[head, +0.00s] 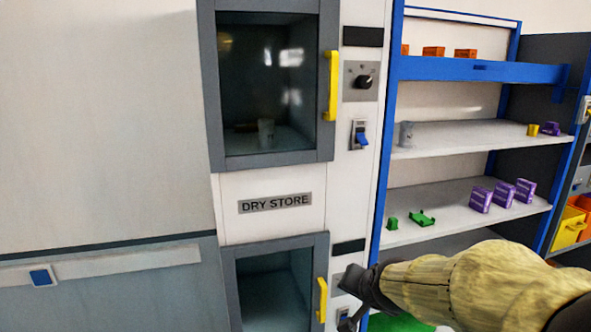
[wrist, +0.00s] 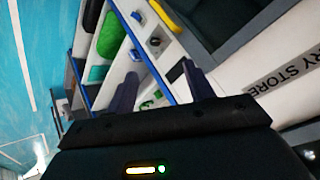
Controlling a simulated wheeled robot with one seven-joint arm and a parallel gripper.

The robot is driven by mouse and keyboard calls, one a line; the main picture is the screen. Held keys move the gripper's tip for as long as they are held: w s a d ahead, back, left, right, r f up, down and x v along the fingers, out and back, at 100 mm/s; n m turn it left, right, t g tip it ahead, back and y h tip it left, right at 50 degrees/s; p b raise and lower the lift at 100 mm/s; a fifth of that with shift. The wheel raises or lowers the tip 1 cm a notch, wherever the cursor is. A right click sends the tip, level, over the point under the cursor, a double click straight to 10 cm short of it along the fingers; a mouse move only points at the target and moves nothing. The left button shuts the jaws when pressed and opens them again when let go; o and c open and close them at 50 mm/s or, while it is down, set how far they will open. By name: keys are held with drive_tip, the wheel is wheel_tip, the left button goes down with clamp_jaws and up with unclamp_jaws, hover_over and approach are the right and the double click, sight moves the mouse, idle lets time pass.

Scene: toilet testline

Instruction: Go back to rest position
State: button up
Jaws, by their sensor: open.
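My arm, in a pale yellow sleeve, reaches in from the lower right of the head view. My gripper (head: 352,290) is at its end, in front of the lower part of the dry store cabinet (head: 270,186). In the wrist view the two dark fingers of my gripper (wrist: 160,88) stand apart with nothing between them. The fingertips are close to the cabinet's right side in the head view; whether they touch it cannot be told.
The upper door with its yellow handle (head: 331,85) looks shut, with a grey cup (head: 266,133) behind the glass. A lower yellow handle (head: 322,299) is near my gripper. A blue-framed shelf (head: 470,137) on the right holds purple boxes (head: 481,199) and small green parts (head: 422,218).

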drive_tip(key=s+d+f+n+g+b, duration=0.2)
drive_tip(key=s+f+n+g, duration=0.3)
drive_tip(key=s+f, duration=0.9)
drive_tip(key=shift+s+f+n+g+h, duration=0.15)
drive_tip(key=shift+f+n+g+h, duration=0.15)
drive_tip(key=shift+f+g, duration=0.35)
idle(0.9)
